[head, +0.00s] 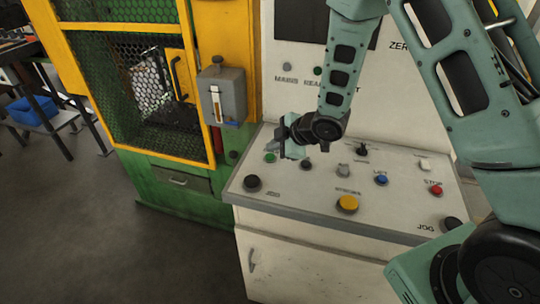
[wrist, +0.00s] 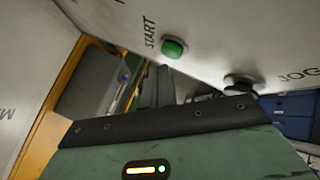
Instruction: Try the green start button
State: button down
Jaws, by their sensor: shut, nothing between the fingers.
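The green start button (head: 269,157) sits at the left end of the sloped top of the white control console. It also shows in the wrist view, where the green button (wrist: 173,48) stands proud of the panel beside the word START. My gripper (head: 283,134) is shut and empty. It is over the back left part of the console, close to the green button and apart from it. In the wrist view a dark edge and green housing of mine fill the lower part.
On the console (head: 300,198) are a black jog button (head: 252,183), a yellow button (head: 347,204), a blue button (head: 381,179), a red stop button (head: 436,189) and small switches. A grey box (head: 222,96) on the yellow cage frame (head: 180,20) stands close on the left.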

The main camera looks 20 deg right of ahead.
aim_at(273, 157)
jog(key=shift+f+b, duration=0.35)
jog(key=shift+f, duration=0.1)
jog(key=shift+f+b, duration=0.4)
dwell(0.6)
jog(key=shift+r, duration=0.15)
jog(key=shift+r+p, duration=0.6)
jog(key=shift+r, duration=0.15)
notch_tip(273, 157, up, 5)
jog(key=p, duration=0.3)
jog(key=shift+p, duration=0.4)
dwell(0.5)
